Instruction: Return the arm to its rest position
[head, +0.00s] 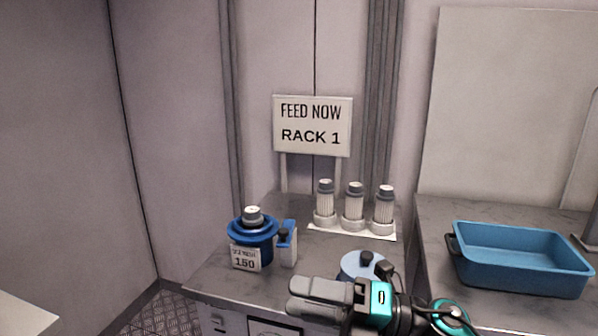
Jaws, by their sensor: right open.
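My right gripper (318,297) shows at the bottom centre, with its arm coming in from the lower right. Its grey fingers point left, in front of the counter's front edge, and nothing shows between them. It partly hides a blue round lidded container (358,263) behind it. My left gripper is not in view.
A sign (312,126) reads FEED NOW RACK 1. A blue tray (520,262) sits on the right counter. Floor shows at lower left.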

